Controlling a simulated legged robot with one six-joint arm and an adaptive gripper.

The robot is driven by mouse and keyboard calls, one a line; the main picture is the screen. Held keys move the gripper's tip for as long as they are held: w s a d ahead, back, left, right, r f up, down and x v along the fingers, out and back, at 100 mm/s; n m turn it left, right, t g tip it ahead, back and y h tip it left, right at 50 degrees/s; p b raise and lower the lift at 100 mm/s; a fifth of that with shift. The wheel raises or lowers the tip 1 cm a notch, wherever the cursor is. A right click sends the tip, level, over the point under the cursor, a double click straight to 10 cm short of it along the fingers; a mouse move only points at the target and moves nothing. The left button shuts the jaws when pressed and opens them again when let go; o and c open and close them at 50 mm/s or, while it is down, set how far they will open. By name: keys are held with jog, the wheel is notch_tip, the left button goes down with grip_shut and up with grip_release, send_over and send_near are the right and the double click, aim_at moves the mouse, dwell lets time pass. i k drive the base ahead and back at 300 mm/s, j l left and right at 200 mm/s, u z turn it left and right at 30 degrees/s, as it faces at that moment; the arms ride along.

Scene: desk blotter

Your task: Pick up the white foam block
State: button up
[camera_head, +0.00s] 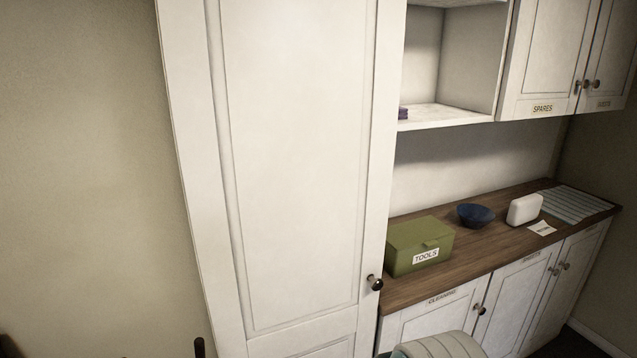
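A white block with rounded edges (524,209), which looks like the foam block, sits on the wooden countertop (440,276) at the right. It stands between a dark blue bowl (475,215) on its left and a grey striped mat (577,204) on its right. A small white card with print (542,228) lies just in front of it. Nothing visibly covers the block. My gripper is not in view, so its distance from the block cannot be told.
A green box labelled TOOLS (420,246) stands at the counter's left end, beside a tall white cabinet (290,170). An open shelf (445,114) and SPARES cupboard (545,60) hang above. A rounded pale object (440,346) shows at the bottom edge, in front of the lower cupboards.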

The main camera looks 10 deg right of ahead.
aim_at(523, 210)
jog(key=l, duration=0.5)
jog(key=i+l, duration=0.15)
jog(key=l, duration=0.4)
jog(key=l+z, duration=0.1)
jog(key=l, duration=0.4)
jog(key=i+l, duration=0.15)
jog(key=l, duration=0.4)
jog(key=i+l, duration=0.1)
jog(key=l, duration=0.25)
jog(key=i+l, duration=0.1)
jog(key=l, duration=0.2)
jog(key=i+l+z, duration=0.1)
jog(key=l, duration=0.25)
jog(key=i+l, duration=0.15)
jog(key=l, duration=0.2)
jog(key=i+l, duration=0.15)
jog(key=l, duration=0.15)
jog(key=i+l, duration=0.3)
jog(key=i+z, duration=0.05)
jog(key=i, duration=0.05)
